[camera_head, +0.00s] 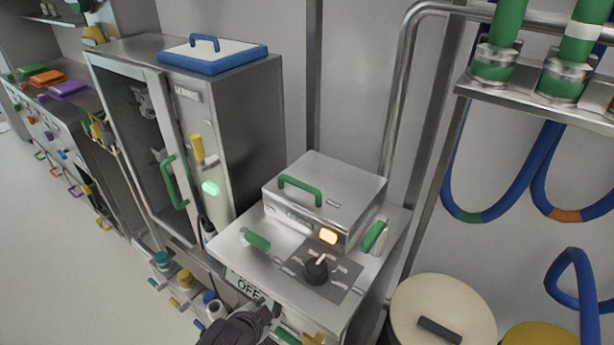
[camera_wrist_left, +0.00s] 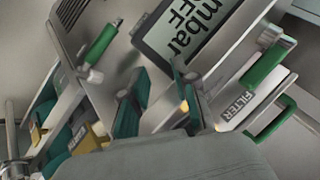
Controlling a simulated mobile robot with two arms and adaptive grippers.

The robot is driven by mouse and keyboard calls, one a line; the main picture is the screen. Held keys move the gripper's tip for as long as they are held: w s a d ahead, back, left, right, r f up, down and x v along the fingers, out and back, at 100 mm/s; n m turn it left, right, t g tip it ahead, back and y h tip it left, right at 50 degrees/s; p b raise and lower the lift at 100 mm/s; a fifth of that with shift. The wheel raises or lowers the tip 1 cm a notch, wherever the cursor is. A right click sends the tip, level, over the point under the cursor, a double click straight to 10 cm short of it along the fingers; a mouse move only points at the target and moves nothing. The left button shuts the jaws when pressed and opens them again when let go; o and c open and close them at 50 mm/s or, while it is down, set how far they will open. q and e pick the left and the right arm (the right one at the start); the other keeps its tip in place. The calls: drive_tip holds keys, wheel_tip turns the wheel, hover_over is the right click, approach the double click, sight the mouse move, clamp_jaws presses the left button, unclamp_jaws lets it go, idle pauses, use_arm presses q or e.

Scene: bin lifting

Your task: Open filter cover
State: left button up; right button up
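A white panel with a FILTER label (camera_wrist_left: 237,104) shows at the right of the left wrist view, with a green handle (camera_wrist_left: 272,120) on its front. My left gripper (camera_wrist_left: 160,104) is in front of the machine, its two dark, teal-edged fingers apart with nothing seen between them. The FILTER panel is to the right of the fingers, apart from them. In the head view my left gripper (camera_head: 268,312) is at the bottom edge, just below the display reading OFF (camera_head: 248,288). The FILTER label cannot be made out there. My right gripper is not in view.
The steel machine (camera_head: 325,190) has a green-handled lid, a black knob (camera_head: 317,270) and green side handles. A tall glass-door cabinet (camera_head: 240,130) stands to its left. A round lidded bin (camera_head: 440,312) is at the right. Open floor (camera_head: 60,270) lies at the left.

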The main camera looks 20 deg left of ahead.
use_arm(q)
wheel_tip(320, 180, up, 7)
drive_tip(key=w+m+t, duration=0.1)
drive_tip(key=w+t, duration=0.1)
drive_tip(key=m+t, duration=0.5)
drive_tip(key=m, duration=0.4)
approach(299, 187)
drive_tip(key=w, duration=0.3)
drive_tip(key=w+f+p, duration=0.1)
drive_tip(key=w, duration=0.3)
drive_tip(key=w+f+p, duration=0.1)
drive_tip(key=w, duration=0.2)
drive_tip(key=shift+w+a, duration=0.25)
drive_tip(key=shift+w, duration=0.15)
clamp_jaws()
